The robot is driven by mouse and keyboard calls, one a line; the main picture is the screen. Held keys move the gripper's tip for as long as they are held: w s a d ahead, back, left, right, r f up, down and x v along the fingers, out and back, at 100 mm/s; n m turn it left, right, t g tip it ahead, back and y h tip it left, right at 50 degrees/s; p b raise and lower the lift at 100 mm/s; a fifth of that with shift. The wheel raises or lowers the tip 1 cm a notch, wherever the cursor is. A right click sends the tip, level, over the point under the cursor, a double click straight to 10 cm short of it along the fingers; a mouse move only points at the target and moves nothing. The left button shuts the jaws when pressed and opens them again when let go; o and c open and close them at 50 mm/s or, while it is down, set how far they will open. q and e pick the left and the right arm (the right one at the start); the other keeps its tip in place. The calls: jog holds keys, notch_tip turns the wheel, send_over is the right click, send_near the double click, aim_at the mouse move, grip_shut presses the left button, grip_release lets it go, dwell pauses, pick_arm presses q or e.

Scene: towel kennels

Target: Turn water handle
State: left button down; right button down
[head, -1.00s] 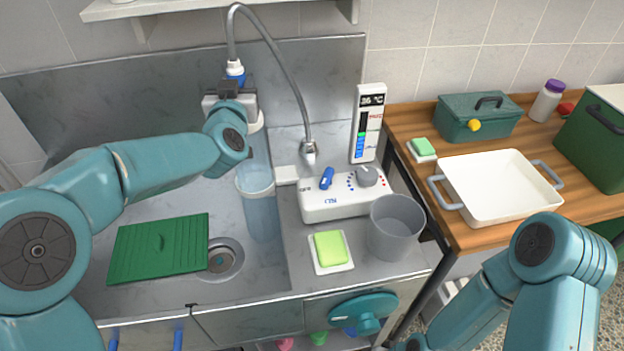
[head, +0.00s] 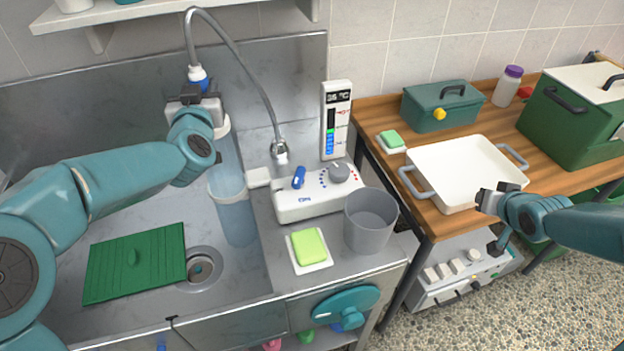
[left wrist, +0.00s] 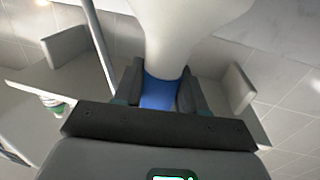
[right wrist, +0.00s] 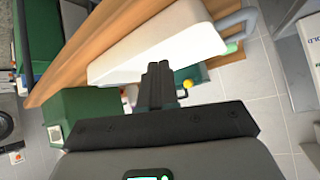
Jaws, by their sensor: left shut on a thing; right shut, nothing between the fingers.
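A white control box (head: 322,203) stands on the sink's right ledge. A blue handle (head: 299,177) sticks up from its left part, and a grey round knob (head: 338,172) sits to its right. My left gripper (head: 197,92) is high over the sink, left of the box, shut on the blue collar of a white spray head. The collar (left wrist: 159,94) shows between its fingers in the left wrist view. My right gripper (head: 489,198) is shut and empty at the white tray's front right corner, well right of the handle. Its closed fingers also show in the right wrist view (right wrist: 158,82).
A grey cup (head: 370,222) stands close right of the box, and a green sponge (head: 310,247) lies in front. A grey hose (head: 243,62) arches behind. A display panel (head: 336,120) stands behind the box. The white tray (head: 466,172) is on the wooden table.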

jog(key=w+r+m+t+h, duration=0.1)
jog(key=w+r+m+t, duration=0.15)
jog(key=r, duration=1.25)
jog(key=w+r+m+t+h, duration=0.1)
jog(key=w+r+t, duration=0.3)
jog(key=r, duration=1.1)
jog(key=a+r+y, duration=0.1)
jog(key=a+r, duration=0.1)
jog(key=a, duration=0.2)
jog(key=n+g+y, duration=0.5)
jog(key=g+y, duration=0.2)
jog(key=g, duration=0.3)
send_near(303, 186)
notch_tip(303, 186, down, 3)
jog(key=w+d, duration=0.1)
jog(key=d, duration=0.1)
jog(key=a, duration=0.1)
jog(key=w+a, duration=0.1)
jog(key=a, duration=0.1)
jog(key=shift+a+f, duration=0.1)
jog(key=shift+f, duration=0.05)
jog(key=shift+w+a, duration=0.25)
jog(key=shift+a, duration=0.15)
